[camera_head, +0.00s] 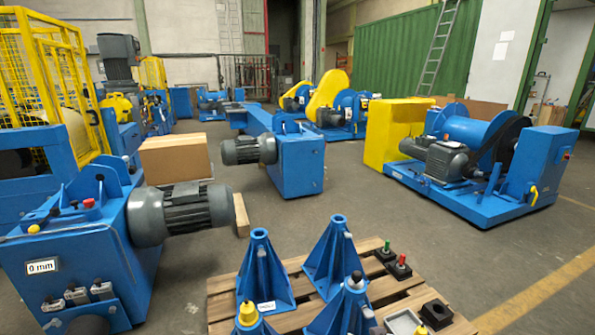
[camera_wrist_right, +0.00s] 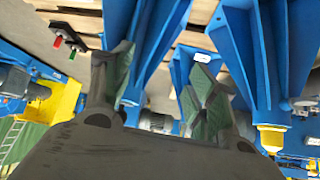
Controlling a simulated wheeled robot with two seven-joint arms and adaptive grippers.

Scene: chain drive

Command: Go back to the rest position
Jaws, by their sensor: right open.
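My right gripper (camera_wrist_right: 161,68) shows in the right wrist view with its two dark fingers spread apart and their green pads visible. Nothing is between the pads. Blue ribbed stands (camera_wrist_right: 247,45) appear beyond the fingers; whether the fingers touch any of them cannot be told. A small box with a red and a green button (camera_wrist_right: 66,40) is at the upper left of that view. Neither gripper shows in the head view, and my left gripper is in no view.
A wooden pallet (camera_head: 222,285) at the front holds several blue stands (camera_head: 262,275), button boxes (camera_head: 399,266) and a dark block (camera_head: 436,314). A blue machine with a grey motor (camera_head: 183,212) stands at left. A winch (camera_head: 470,140) stands at right. Open floor lies between.

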